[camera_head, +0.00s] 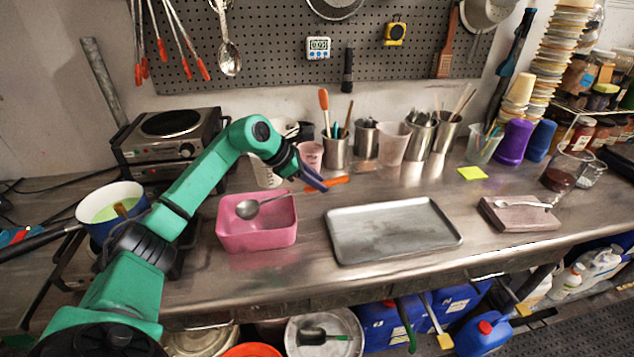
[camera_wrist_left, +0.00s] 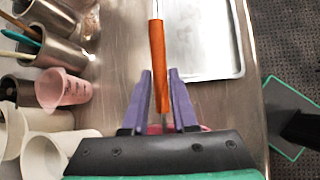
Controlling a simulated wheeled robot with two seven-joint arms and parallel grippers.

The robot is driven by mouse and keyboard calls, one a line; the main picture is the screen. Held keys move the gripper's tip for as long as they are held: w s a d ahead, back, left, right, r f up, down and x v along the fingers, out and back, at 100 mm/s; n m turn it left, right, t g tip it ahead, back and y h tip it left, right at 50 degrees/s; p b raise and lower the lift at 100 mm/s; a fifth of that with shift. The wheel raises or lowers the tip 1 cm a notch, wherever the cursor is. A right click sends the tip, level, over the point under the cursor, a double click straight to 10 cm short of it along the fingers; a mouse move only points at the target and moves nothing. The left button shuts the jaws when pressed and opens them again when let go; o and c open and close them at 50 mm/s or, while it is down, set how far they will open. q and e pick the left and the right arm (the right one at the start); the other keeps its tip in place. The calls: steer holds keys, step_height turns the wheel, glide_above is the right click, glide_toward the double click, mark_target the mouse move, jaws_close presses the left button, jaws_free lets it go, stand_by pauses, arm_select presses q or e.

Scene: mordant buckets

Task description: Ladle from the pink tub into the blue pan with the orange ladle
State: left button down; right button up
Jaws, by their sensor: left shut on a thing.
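The orange ladle has a metal bowl (camera_head: 247,209) and an orange handle (camera_head: 327,184). Its bowl is inside the pink tub (camera_head: 257,236), low near the left wall; whether it holds liquid is too small to tell. My left gripper (camera_head: 314,181) is shut on the ladle, above and right of the tub. In the left wrist view, the orange handle (camera_wrist_left: 158,62) runs between the purple fingers (camera_wrist_left: 160,85). The blue pan (camera_head: 99,226) stands at the left, holding pale green liquid (camera_head: 103,213) and a brown piece, partly behind my left arm. My right gripper is out of view.
A metal tray (camera_head: 392,231) lies right of the tub. Cups and utensil holders (camera_head: 393,145) line the back. A hot plate (camera_head: 172,143) stands behind my left arm. A pinkish slab (camera_head: 520,216) with a spoon lies at the right.

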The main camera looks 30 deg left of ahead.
arm_select(q)
steer(key=shift+r+p, duration=1.45)
steer(key=shift+r, duration=0.8)
step_height(320, 180, up, 2)
steer(key=g+y+p, duration=0.1)
steer(key=p, duration=0.6)
steer(key=shift+y, duration=0.3)
steer(key=shift+f, duration=0.1)
